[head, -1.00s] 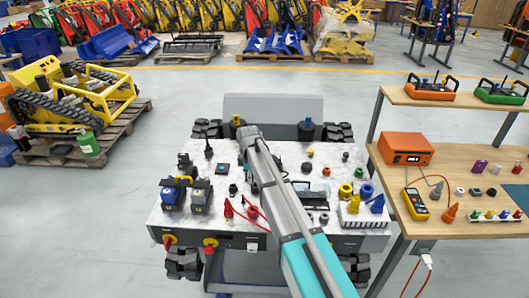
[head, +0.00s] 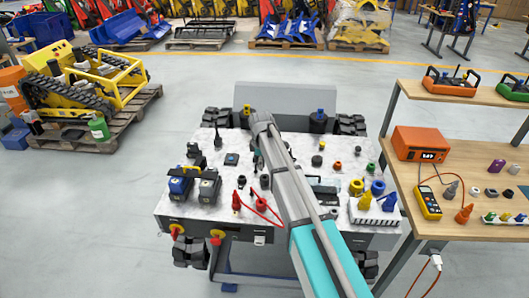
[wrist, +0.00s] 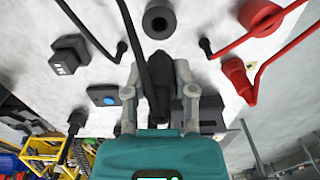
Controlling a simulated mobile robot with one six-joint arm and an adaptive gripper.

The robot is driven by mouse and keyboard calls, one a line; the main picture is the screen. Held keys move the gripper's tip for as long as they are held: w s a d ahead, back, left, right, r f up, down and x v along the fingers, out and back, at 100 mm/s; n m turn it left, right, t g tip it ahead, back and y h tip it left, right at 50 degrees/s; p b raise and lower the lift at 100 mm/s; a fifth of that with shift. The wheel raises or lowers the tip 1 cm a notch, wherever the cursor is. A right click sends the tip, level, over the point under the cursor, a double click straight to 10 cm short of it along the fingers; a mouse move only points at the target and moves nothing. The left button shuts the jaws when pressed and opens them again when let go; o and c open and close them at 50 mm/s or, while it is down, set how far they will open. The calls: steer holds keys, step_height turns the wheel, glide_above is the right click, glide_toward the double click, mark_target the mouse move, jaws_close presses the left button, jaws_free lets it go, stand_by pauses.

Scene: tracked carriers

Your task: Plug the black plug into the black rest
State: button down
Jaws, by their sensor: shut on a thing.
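My gripper (wrist: 158,95) is in the wrist view with its two grey fingers shut on the black plug (wrist: 160,75). A black cable runs from the plug to the top edge. The plug's tip and how far it stands from the table top cannot be told. A black ring with a dark hole (wrist: 158,19), which looks like the black rest, lies on the white top beyond the plug, apart from it. In the head view my own arm hides the gripper, and the held plug cannot be made out.
A red ring (wrist: 260,16) and a red plug (wrist: 237,74) with red cable are at right. A black box (wrist: 69,55) and a blue-buttoned block (wrist: 104,95) are at left. The carrier's white top (head: 208,220) is crowded; a wooden bench (head: 455,225) stands right.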

steer(key=r+p, duration=0.2)
steer(key=d+r+p, duration=0.1)
steer(key=r+p, duration=0.1)
steer(key=r, duration=0.1)
steer(key=shift+d+p, duration=0.2)
steer(key=shift+p, duration=0.1)
steer(key=shift+f, duration=0.25)
steer(key=shift+f+b, duration=2.65)
steer(key=shift+b, duration=0.3)
steer(key=shift+f+b, duration=2.35)
stand_by(0.3)
steer(key=shift+c, duration=1.8)
jaws_free()
steer(key=shift+r, duration=0.15)
